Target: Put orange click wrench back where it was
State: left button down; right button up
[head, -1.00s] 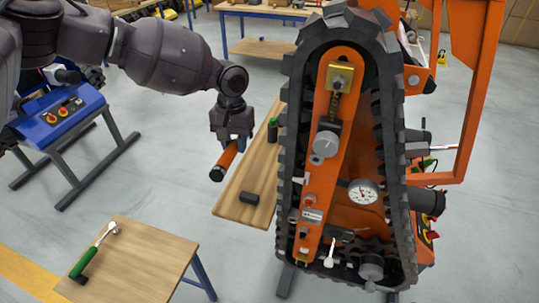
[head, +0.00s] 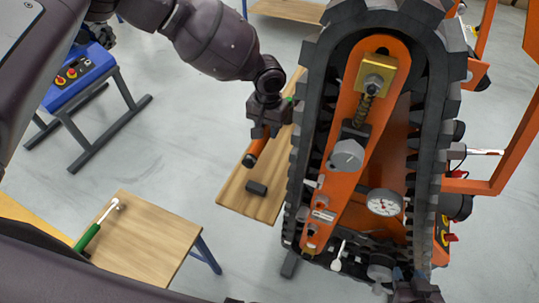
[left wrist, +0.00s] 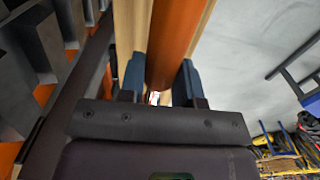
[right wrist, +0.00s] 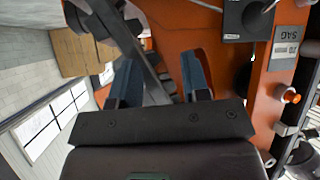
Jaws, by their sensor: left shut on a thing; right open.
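The orange click wrench (head: 257,151) is in my left gripper (head: 264,128), over the narrow wooden bench (head: 232,192) beside the track. Its orange handle slants down to a dark end, above and behind a small dark block (head: 256,187) on that bench. In the left wrist view the orange shaft (left wrist: 175,45) lies between the two blue fingers of my left gripper (left wrist: 160,78); the wrench head is not clear. My right gripper (right wrist: 162,78) is open and empty in the right wrist view, close to the orange plate of the carrier. Whether it touches anything is unclear.
The tracked carrier (head: 330,95) stands upright just right of the bench, with a dial gauge (head: 384,203) on its side. A green-handled wrench (head: 92,232) lies on the front-left wooden table (head: 150,245). A blue control box (head: 80,75) stands at left. Grey floor is between.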

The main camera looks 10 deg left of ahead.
pick_arm(q)
notch_tip(320, 180, down, 9)
jog(key=shift+w, duration=0.1)
notch_tip(320, 180, down, 4)
jog(key=shift+f, duration=0.1)
jog(key=c, duration=0.8)
grip_release()
pick_arm(e)
jog(key=shift+w, duration=0.3)
jog(key=shift+r, duration=0.1)
pick_arm(q)
jog(key=shift+r, duration=0.6)
notch_tip(320, 180, up, 10)
jog(key=shift+f, duration=0.1)
jog(key=shift+a+r, duration=0.1)
jog(key=shift+r, duration=0.5)
pick_arm(e)
jog(key=shift+s, duration=0.15)
